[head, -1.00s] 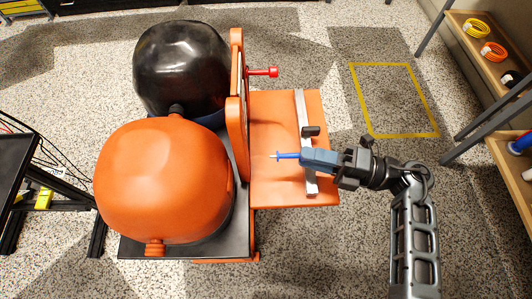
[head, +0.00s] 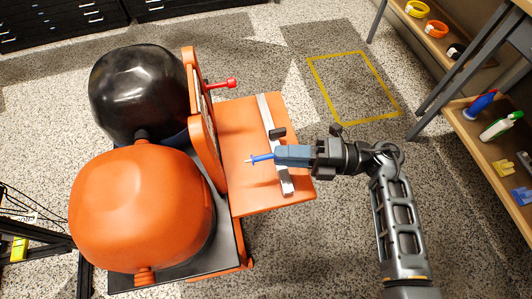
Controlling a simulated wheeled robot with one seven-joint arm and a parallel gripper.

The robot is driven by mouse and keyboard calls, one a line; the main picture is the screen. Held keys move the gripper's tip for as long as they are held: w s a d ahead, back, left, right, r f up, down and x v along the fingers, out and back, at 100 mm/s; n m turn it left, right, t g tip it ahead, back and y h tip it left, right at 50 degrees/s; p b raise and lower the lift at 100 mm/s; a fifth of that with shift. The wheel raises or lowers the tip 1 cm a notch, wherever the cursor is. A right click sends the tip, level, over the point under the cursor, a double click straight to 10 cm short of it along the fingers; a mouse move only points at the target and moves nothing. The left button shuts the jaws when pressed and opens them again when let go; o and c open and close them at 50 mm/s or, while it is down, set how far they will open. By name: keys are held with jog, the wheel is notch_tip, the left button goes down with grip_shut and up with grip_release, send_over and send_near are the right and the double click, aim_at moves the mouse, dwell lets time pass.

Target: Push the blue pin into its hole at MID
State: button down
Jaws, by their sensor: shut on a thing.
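The blue pin (head: 261,158) is held in my gripper (head: 280,156), which is shut on it. The pin points left, with a thin pale tip, toward the upright orange panel (head: 207,140). A gap shows between the tip and the panel. The pin and gripper are over the orange shelf (head: 245,190). The panel is seen nearly edge-on, so the hole at MID cannot be made out. A red pin or knob (head: 224,84) sticks out to the right from the panel's upper part.
A large orange drum (head: 140,210) and a black drum (head: 135,90) stand behind the panel. Shelves with tools (head: 470,110) are at the right. Open floor lies around the shelf.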

jog(key=r+p, duration=0.5)
jog(key=shift+d+r+p, duration=0.3)
jog(key=shift+r, duration=0.05)
jog(key=shift+w, duration=0.1)
jog(key=shift+s+a, duration=0.25)
jog(key=shift+a, duration=0.55)
jog(key=shift+s+a, duration=0.2)
jog(key=shift+a, duration=0.6)
jog(key=shift+s+a, duration=0.25)
jog(key=shift+a, duration=0.55)
jog(key=shift+s+a+p, duration=0.15)
jog(key=shift+a+p, duration=0.05)
jog(key=shift+a, duration=0.35)
jog(key=shift+s+a+p, duration=0.15)
jog(key=shift+a+p, duration=0.05)
jog(key=shift+a, duration=0.3)
jog(key=c, duration=0.9)
grip_release()
